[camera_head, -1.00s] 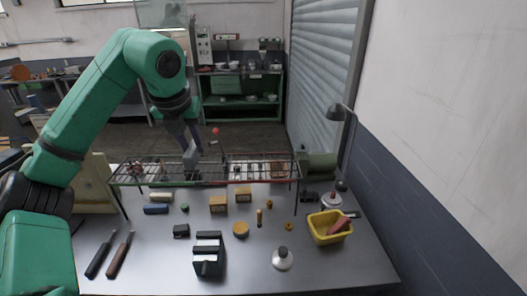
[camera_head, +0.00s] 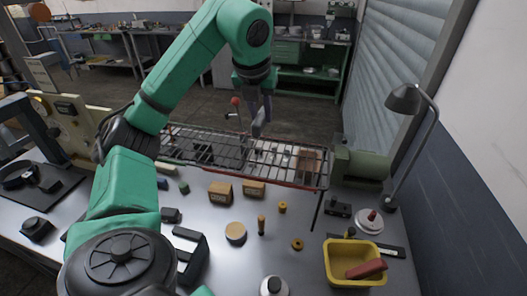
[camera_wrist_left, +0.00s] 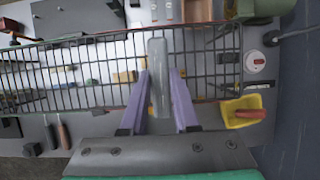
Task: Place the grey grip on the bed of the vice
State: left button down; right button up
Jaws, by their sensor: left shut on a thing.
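My left gripper (camera_head: 258,112) is shut on the grey grip (camera_head: 260,124), a small slim grey piece, and holds it up at the wire rack, over its right half. The left wrist view shows the grey grip (camera_wrist_left: 158,80) upright in the picture between the purple fingers (camera_wrist_left: 160,100), with the rack behind it. A black block with raised jaws, which looks like the vice (camera_head: 189,235), stands on the table at front left. My left arm hides part of it. The gripper is well behind the vice and apart from it. My right gripper does not show.
The wire rack (camera_head: 240,175) spans the back of the table. Wooden blocks (camera_head: 220,191), small round pieces and a yellow bin (camera_head: 355,262) stand in front of it. A green machine body (camera_head: 360,165) and a lamp (camera_head: 404,98) stand at the right.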

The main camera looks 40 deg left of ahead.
pick_arm(q)
jog(key=f, duration=0.1)
jog(key=f+b, duration=0.1)
jog(key=f, duration=0.3)
jog(key=shift+w, duration=0.3)
jog(key=shift+w+a+f+b, duration=0.1)
jog(key=shift+w+f+b, duration=0.1)
jog(key=shift+w+f, duration=0.35)
jog(key=shift+w+f+b, duration=0.15)
jog(key=shift+w+f, duration=0.2)
jog(key=shift+f, duration=0.35)
jog(key=shift+s+f+b, duration=0.15)
jog(key=shift+f+b, duration=0.05)
jog(key=shift+f, duration=0.45)
jog(key=shift+s+f+b, duration=0.15)
jog(key=shift+f, duration=0.45)
jog(key=shift+s, duration=0.2)
jog(key=shift+w+f, duration=0.15)
jog(key=shift+f, duration=0.1)
jog(key=c, duration=0.7)
grip_release()
jog(key=shift+o, duration=0.2)
jog(key=shift+r, duration=0.1)
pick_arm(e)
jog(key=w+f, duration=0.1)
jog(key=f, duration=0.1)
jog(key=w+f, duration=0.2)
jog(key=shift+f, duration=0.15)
pick_arm(q)
jog(key=shift+r, duration=0.1)
